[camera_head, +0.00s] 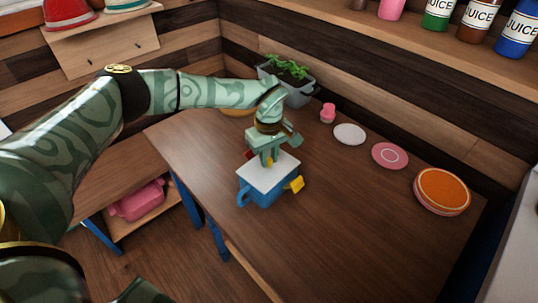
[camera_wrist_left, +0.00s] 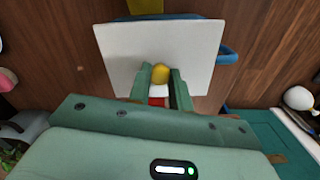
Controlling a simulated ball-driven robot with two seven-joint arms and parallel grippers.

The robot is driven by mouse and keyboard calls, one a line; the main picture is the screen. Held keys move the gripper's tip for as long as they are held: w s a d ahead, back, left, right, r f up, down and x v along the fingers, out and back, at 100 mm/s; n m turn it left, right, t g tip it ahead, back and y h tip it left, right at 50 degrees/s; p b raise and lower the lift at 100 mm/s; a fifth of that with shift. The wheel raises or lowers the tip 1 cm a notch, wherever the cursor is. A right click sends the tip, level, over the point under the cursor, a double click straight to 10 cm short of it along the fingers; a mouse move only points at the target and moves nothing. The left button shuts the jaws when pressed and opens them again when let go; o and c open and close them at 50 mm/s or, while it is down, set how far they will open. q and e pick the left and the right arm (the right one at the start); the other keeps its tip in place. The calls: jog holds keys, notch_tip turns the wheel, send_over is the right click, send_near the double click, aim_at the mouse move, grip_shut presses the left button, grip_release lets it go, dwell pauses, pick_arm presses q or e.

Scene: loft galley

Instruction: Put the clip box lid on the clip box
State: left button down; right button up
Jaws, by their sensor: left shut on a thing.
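The clip box lid (camera_head: 268,173) is a white square plate with a yellow knob. My left gripper (camera_head: 268,159) is shut on that knob, with the plate below the fingers. The wrist view shows the lid (camera_wrist_left: 125,45) and the fingers (camera_wrist_left: 160,80) on either side of the knob. The blue clip box (camera_head: 265,197) stands on the table directly under the lid, with a blue handle at left and a yellow clip (camera_head: 296,184) at right. The lid hides the box's opening. I cannot tell whether the lid touches the rim. My right gripper is out of view.
A planter (camera_head: 298,92) stands at the back of the table. A pink small item (camera_head: 327,113), a white plate (camera_head: 349,134), a pink plate (camera_head: 390,156) and an orange-topped stack (camera_head: 443,190) line the wall side. The table front right of the box is clear.

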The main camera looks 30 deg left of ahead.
pick_arm(q)
jog(key=c, duration=1.2)
grip_release()
jog(key=shift+r, duration=0.15)
